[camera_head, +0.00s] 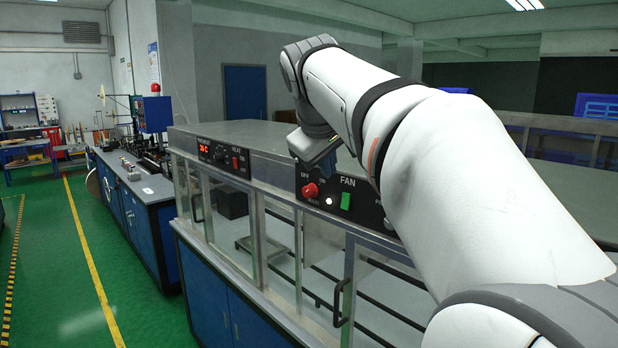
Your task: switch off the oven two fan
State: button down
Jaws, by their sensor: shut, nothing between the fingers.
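A black control panel marked FAN (368,203) sits on the front upper edge of the long metal oven. It carries a red knob or button (310,190), a lit white lamp (328,201) and a green switch (346,201). Small OFF lettering shows above the red knob. The panel's right part is hidden behind my arm. My gripper (326,160) is at the dark end of my arm, just above the panel's upper edge in the picture. It looks shut and empty, but its fingertips are hard to make out. I cannot tell whether it touches the panel.
A second panel (224,158) with red digits and a red switch is further left. Glass doors with a black handle (342,302) lie below the panels. A blue machine bench (140,215) stands at left. Green floor with yellow lines is clear at far left.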

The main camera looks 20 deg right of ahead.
aim_at(341, 200)
dwell(0.3)
jog(key=shift+a+f+g+y, duration=0.2)
jog(key=shift+f+g+y, duration=0.1)
jog(key=shift+f+y, duration=0.3)
jog(key=shift+f, duration=0.15)
jog(key=shift+w+d+f+p, duration=0.5)
jog(key=shift+w+d+f, duration=0.6)
jog(key=shift+f, duration=0.3)
jog(key=shift+w+d+f+p, duration=0.45)
jog(key=shift+w+d+f, duration=0.6)
jog(key=shift+f, duration=0.4)
jog(key=shift+w+d+f+p, duration=0.5)
jog(key=shift+w+d+f, duration=0.6)
jog(key=shift+f, duration=0.3)
